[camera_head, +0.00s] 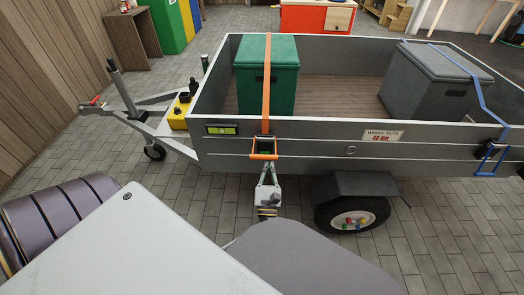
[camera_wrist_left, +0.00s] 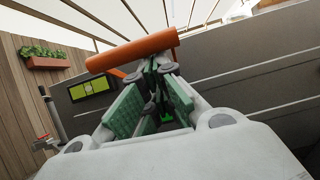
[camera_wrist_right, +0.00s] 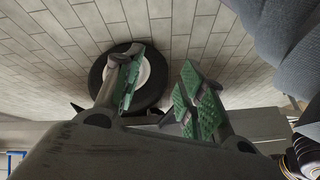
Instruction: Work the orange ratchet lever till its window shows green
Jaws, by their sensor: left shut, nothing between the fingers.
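The orange ratchet lever (camera_head: 264,157) hangs on the near wall of the trailer, below the orange strap (camera_head: 266,90). Its orange bar (camera_wrist_left: 130,50) lies across the left wrist view, just past my fingertips. A small green patch shows at the ratchet (camera_head: 264,150), and a bright green spot (camera_wrist_left: 167,118) shows between my fingers; I cannot tell for sure that either is the window. My left gripper (camera_head: 268,174) is shut and empty, just below the lever; contact is unclear. My right gripper (camera_wrist_right: 157,90) is open and empty, with the trailer wheel beyond it.
The orange strap crosses a green box (camera_head: 284,88) in the trailer (camera_head: 330,130). A blue ratchet (camera_head: 490,158) and strap hold a grey box (camera_head: 428,82) at right. A yellow-green level (camera_head: 221,130) sits left of the lever. The wheel (camera_head: 352,213) is below right.

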